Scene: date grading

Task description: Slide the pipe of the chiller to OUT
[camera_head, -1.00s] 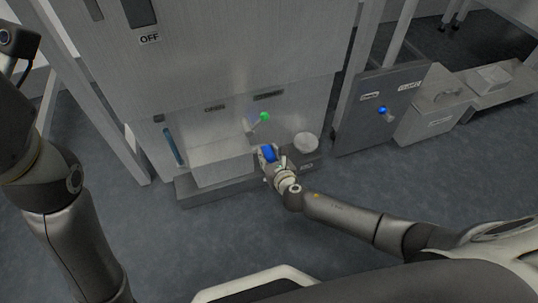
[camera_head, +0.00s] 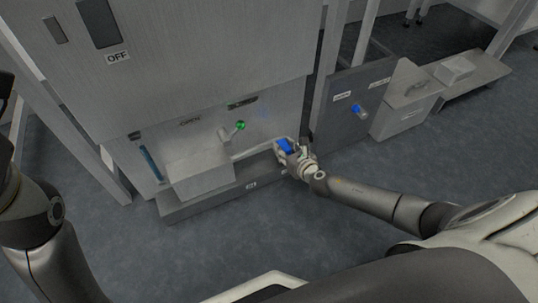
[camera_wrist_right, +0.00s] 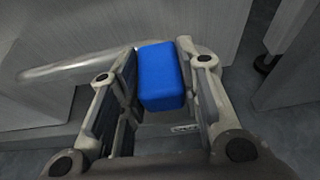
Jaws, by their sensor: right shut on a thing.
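The chiller is the large grey metal cabinet (camera_head: 200,50) at the left and middle of the head view. Its pipe (camera_head: 252,150) is a pale metal tube low on the front, ending in a blue grip block (camera_head: 285,146). My right gripper (camera_head: 290,150) is shut on the blue block at the lower right of the front. In the right wrist view the blue block (camera_wrist_right: 162,76) sits between the two fingers, and the pipe (camera_wrist_right: 70,67) runs off to the left. My left arm shows at the left edge; its gripper is out of view.
A lever with a green knob (camera_head: 240,126) stands out above the pipe. A grey box (camera_head: 200,173) sits on the low ledge (camera_head: 215,197) at the left. A dark panel with a blue knob (camera_head: 357,110) and a metal bin (camera_head: 402,105) stand to the right. The floor in front is clear.

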